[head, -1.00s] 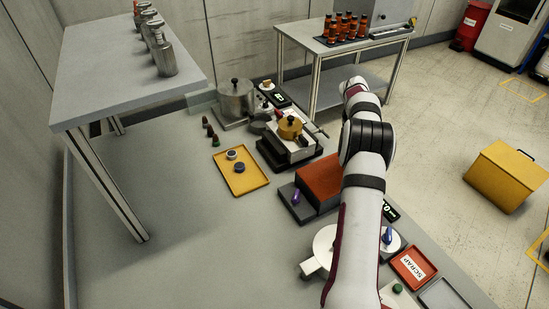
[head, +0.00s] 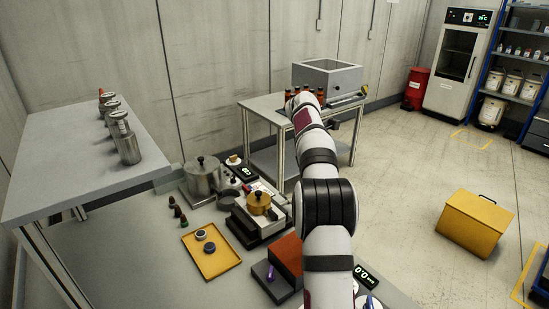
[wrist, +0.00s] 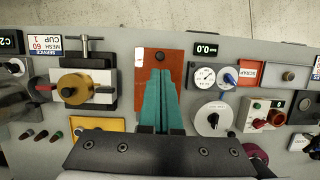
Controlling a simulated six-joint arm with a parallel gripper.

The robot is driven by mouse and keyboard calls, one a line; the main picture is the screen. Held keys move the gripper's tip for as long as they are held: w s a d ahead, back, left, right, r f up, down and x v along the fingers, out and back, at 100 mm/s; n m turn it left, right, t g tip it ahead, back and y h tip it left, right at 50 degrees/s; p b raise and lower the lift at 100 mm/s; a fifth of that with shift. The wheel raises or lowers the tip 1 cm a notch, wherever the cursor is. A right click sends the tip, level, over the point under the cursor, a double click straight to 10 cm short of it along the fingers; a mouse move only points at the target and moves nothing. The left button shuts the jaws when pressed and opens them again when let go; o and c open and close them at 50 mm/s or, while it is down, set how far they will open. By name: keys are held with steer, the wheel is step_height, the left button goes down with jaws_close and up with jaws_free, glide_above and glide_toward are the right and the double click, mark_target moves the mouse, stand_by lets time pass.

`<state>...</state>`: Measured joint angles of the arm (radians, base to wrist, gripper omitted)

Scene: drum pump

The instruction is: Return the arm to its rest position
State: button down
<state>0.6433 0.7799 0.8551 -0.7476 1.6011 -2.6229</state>
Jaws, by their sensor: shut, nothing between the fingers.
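My gripper (wrist: 160,73) shows in the wrist view as two teal fingers pressed together, with nothing between them. It hangs over the bench, in front of a red-brown block (wrist: 173,60) that it partly covers in that view. In the head view my arm reaches away from the camera, over the bench and toward the back table. My gripper cannot be made out there; the arm hides it. The red-brown block (head: 288,252) also shows there, just left of my arm.
A clamp device with a brass pot (head: 258,202), a steel pot (head: 203,178) and a yellow tray (head: 213,262) stand left of my arm. A grey shelf (head: 70,170) holds metal bottles. The back table (head: 262,105) holds brown bottles. A yellow box (head: 475,225) stands on the floor.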

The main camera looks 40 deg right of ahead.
steer(key=s+a+r+m+y, duration=0.1)
steer(key=s+a+m, duration=0.25)
steer(key=a, duration=0.65)
steer(key=s+a+r+m+y, duration=0.1)
steer(key=s+a+r+m, duration=0.15)
steer(key=a+m, duration=0.45)
steer(key=s+a+r+m+y, duration=0.15)
steer(key=s+a, duration=0.25)
steer(key=a, duration=0.8)
steer(key=s+a+f+m+y, duration=0.1)
steer(key=s+a+f+m, duration=0.3)
steer(key=s, duration=0.5)
steer(key=s+a+f+m+y, duration=0.1)
steer(key=s+a+f+m, duration=0.3)
steer(key=s+a+m, duration=0.3)
steer(key=shift+s+a, duration=0.65)
steer(key=shift+s, duration=0.25)
steer(key=shift+f, duration=0.1)
